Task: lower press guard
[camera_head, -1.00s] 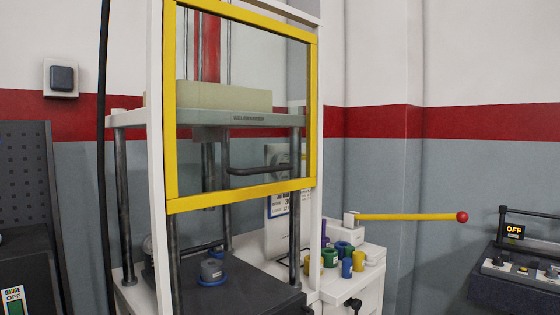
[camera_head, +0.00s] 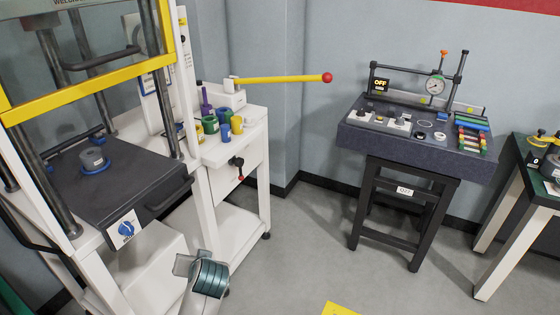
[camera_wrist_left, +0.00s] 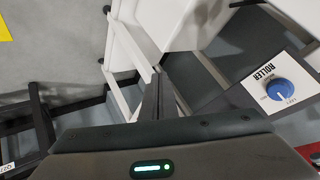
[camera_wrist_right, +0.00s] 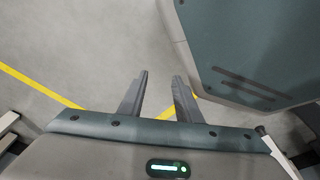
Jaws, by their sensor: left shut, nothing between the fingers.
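The press guard (camera_head: 88,92) is a clear panel in a yellow frame at the upper left of the head view. Its lower bar hangs well above the press bed (camera_head: 50,190), leaving the front open. A dark bar handle (camera_head: 100,60) shows at the guard. A grey cylinder on a blue base (camera_head: 93,160) stands on the bed. My left gripper (camera_wrist_left: 162,80) is shut and empty in its wrist view, near a white panel with a blue roller knob (camera_wrist_left: 281,90). My right gripper (camera_wrist_right: 160,80) is open and empty over bare floor.
A white cabinet (camera_head: 240,150) beside the press carries several coloured cylinders and a yellow lever with a red ball (camera_head: 280,79). A dark granite bench (camera_head: 410,140) stands to the right. The floor between is clear. A white post flanks the guard.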

